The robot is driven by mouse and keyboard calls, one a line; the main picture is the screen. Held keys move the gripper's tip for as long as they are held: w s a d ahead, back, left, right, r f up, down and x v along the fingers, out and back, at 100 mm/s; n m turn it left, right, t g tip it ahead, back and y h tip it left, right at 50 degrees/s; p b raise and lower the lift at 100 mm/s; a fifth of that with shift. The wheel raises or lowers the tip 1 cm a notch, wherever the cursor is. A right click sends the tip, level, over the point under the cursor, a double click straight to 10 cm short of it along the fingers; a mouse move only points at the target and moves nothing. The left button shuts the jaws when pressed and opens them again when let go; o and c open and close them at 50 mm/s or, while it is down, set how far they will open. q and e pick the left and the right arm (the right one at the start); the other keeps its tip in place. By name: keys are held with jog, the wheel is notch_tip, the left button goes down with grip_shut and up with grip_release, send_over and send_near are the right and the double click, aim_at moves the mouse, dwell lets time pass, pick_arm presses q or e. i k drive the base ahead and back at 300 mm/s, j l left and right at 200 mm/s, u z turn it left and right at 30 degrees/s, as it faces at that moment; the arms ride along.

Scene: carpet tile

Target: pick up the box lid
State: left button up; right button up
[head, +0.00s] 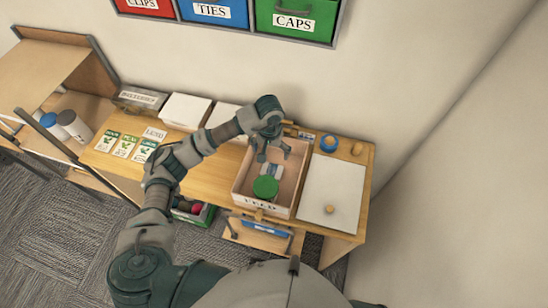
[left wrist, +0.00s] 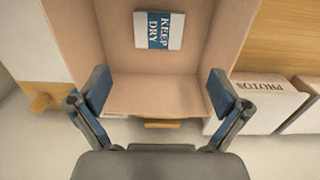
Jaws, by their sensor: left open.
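A flat white panel (head: 332,188) with a small wooden knob (head: 328,209) lies on the wooden bench to the right of an open box; it looks like the lid. The open box (head: 239,192) has a label on its front and holds a green round item (head: 265,187) and a blue-and-white packet. My left gripper (head: 273,153) is open and empty above the box. In the left wrist view its fingers (left wrist: 158,95) are spread over the box interior, with the "KEEP DRY" packet (left wrist: 158,30) beyond. The white panel (left wrist: 25,50) shows there at left. My right gripper is not in view.
A blue round item (head: 328,143) and a small wooden piece (head: 357,148) stand behind the panel. White boxes (head: 186,109) and seed packets (head: 125,145) sit further left. Labelled bins (head: 295,19) are on the wall. A box marked "PHOTOS" (left wrist: 262,100) shows beside the open box.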

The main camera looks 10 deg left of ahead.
aim_at(331, 197)
jog(key=k, duration=1)
